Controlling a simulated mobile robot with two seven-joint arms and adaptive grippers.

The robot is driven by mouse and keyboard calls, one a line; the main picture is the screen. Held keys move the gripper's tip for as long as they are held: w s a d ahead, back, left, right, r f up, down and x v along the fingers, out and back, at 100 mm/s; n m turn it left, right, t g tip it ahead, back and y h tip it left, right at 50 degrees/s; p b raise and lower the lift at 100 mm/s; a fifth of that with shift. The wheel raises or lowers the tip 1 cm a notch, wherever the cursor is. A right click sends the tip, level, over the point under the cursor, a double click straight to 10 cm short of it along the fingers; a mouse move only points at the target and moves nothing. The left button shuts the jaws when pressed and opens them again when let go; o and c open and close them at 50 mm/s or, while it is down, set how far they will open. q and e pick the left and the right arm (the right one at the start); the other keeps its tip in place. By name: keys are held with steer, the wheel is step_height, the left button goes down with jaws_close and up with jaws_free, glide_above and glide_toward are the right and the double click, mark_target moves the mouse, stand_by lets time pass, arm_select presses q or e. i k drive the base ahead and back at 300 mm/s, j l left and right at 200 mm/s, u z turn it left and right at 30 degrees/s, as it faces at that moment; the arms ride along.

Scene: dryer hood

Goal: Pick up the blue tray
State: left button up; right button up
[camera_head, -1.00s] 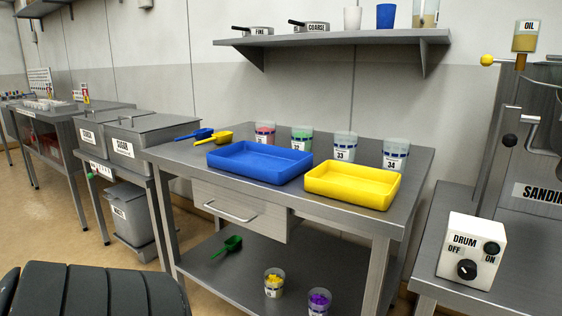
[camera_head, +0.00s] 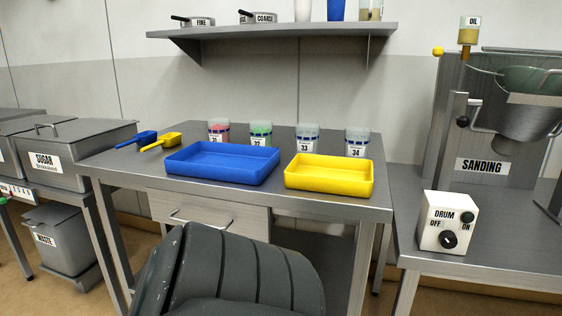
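The blue tray (camera_head: 222,177) lies flat on the metal table (camera_head: 120,165), left of the yellow tray (camera_head: 330,187). It looks empty, and a narrow gap separates the two trays. Neither of my grippers is in view, and nothing touches the blue tray.
Behind the trays stand several labelled cups, among them cup 33 (camera_head: 307,138). A blue scoop (camera_head: 137,140) and a yellow scoop (camera_head: 161,142) lie to the left. A shelf (camera_head: 275,43) hangs above. The drum control box (camera_head: 447,222) stands right, beyond a gap.

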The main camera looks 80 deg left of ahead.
mark_target(248, 164)
steer(key=k+j+z, duration=0.35)
steer(key=k+z, duration=0.35)
steer(key=k, duration=0.2)
steer(key=k+l+u, duration=0.1)
steer(key=k+u, duration=0.6)
steer(key=k+j+u, duration=0.1)
steer(key=u, duration=0.25)
steer(key=k, duration=0.1)
